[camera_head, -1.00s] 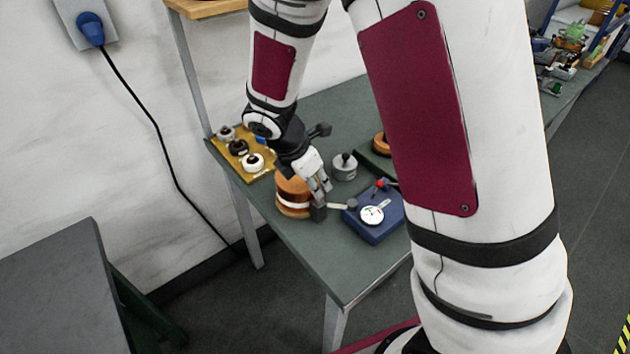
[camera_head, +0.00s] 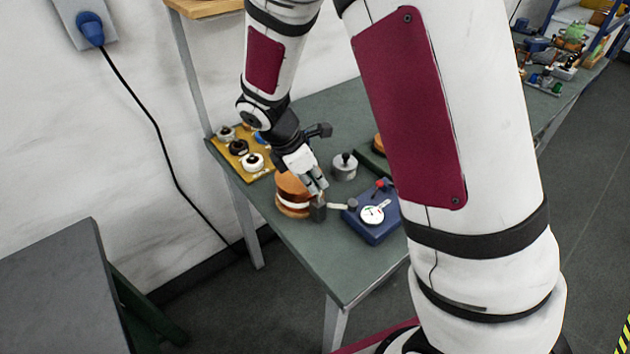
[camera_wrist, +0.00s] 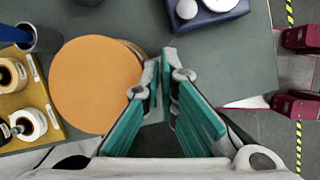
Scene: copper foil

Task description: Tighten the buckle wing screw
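A copper-coloured round stack with a white band (camera_head: 293,205) stands on the green table. Its flat orange top fills the left of the wrist view (camera_wrist: 93,85). A dark grey buckle block (camera_head: 318,208) sits at its right side. My gripper (camera_head: 320,191) points down over this block. In the wrist view my gripper's teal fingers (camera_wrist: 158,82) come close together at the tips, beside the stack's rim. Small grey metal shows between and beside the tips. The wing screw cannot be clearly told apart from the fingertips, and I cannot tell whether they press on it.
A blue box with a white dial (camera_head: 373,224) stands close to the right. A grey weight with a knob (camera_head: 344,166) is behind it. A yellow tray with spools (camera_head: 262,173) lies at the left edge. The table's front (camera_head: 335,275) is bare.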

